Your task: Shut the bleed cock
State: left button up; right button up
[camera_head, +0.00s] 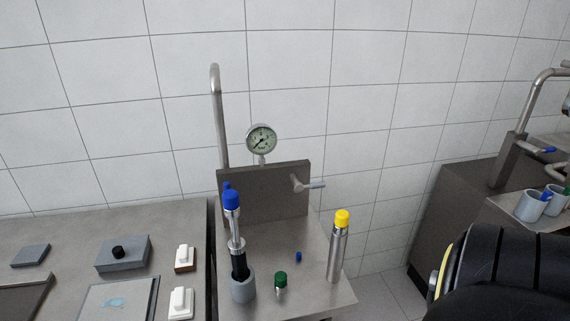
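A small metal cock (305,185) sits on the right part of the upright grey panel (262,205). Its pale lever sticks out to the right, roughly level; whether the cock is open or shut cannot be told from this. A round pressure gauge (261,139) stands above the panel, its needle pointing to the lower left. A black arm part of mine with a yellow ring fills the lower right corner. Neither gripper shows, and nothing is touching the cock.
On the steel bench stand a blue-capped tool in a grey cup (243,286), a yellow-capped cylinder (338,250), a green-capped piece (280,282) and a small blue piece (298,257). A bent pipe (217,110) rises behind. The left counter (60,232) holds boxes and switches.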

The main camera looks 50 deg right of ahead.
aim_at(298, 187)
jog(key=z, duration=1.05)
jog(key=k, duration=1.4)
jog(key=z, duration=0.6)
jog(key=i, duration=1.45)
jog(key=u, duration=0.4)
